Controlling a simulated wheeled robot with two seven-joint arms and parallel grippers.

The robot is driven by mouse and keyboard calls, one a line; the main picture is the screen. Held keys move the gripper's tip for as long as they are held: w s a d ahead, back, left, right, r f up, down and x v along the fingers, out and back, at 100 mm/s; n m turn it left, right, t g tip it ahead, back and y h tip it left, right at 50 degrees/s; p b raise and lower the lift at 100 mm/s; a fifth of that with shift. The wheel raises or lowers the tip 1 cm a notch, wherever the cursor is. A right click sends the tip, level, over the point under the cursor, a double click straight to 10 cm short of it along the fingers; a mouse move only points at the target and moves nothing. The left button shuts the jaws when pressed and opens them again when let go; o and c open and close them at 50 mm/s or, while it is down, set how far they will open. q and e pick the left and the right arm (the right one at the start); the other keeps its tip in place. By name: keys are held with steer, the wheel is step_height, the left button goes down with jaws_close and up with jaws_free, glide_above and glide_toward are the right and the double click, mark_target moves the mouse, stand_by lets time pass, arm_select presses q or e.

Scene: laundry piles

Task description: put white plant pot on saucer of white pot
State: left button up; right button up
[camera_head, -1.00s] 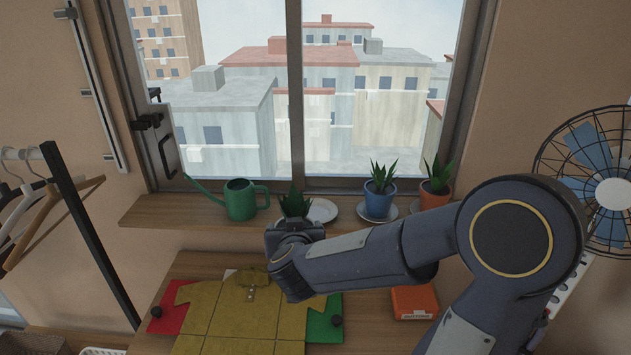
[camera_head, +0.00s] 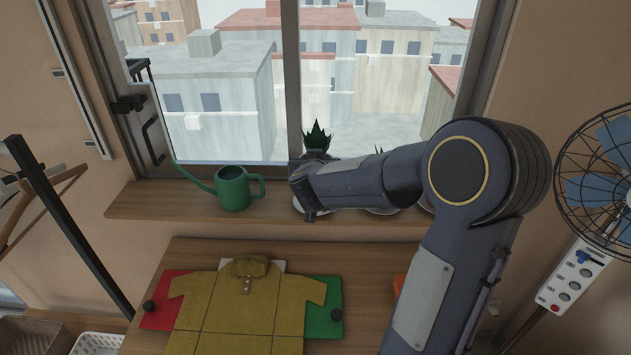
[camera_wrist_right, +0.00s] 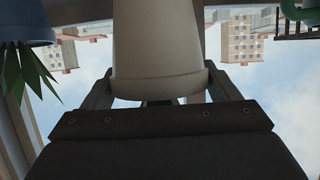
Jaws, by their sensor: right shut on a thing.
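The white plant pot (camera_wrist_right: 157,40) is held between the two fingers of my right gripper (camera_wrist_right: 160,82), which is shut on it. In the head view my right gripper (camera_head: 309,190) is over the windowsill, and the green spiky plant (camera_head: 316,138) shows above it. My own wrist hides the pot there. A small white edge of the saucer (camera_head: 297,204) shows beside the gripper, mostly hidden. I cannot tell whether the pot touches the saucer. My left gripper is not in view.
A green watering can (camera_head: 233,188) stands on the sill (camera_head: 150,200) to the left. The blue pot (camera_wrist_right: 25,22) is near the held pot in the wrist view; its saucer (camera_head: 383,210) shows behind my arm.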

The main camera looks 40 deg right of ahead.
steer(key=shift+w+d+f, duration=0.3)
steer(key=shift+w+f, duration=0.1)
steer(key=shift+f, duration=0.15)
steer(key=shift+w+d+f, duration=0.25)
steer(key=shift+w+f, duration=0.1)
steer(key=shift+f, duration=0.2)
steer(key=f, duration=0.1)
steer(key=f+b, duration=0.1)
steer(key=f, duration=0.1)
steer(key=shift+w+d+f, duration=0.15)
steer(key=shift+w+f, duration=0.1)
steer(key=shift+f, duration=0.05)
steer(key=o, duration=1.2)
steer(key=shift+s, duration=0.1)
steer(key=shift+c, duration=0.2)
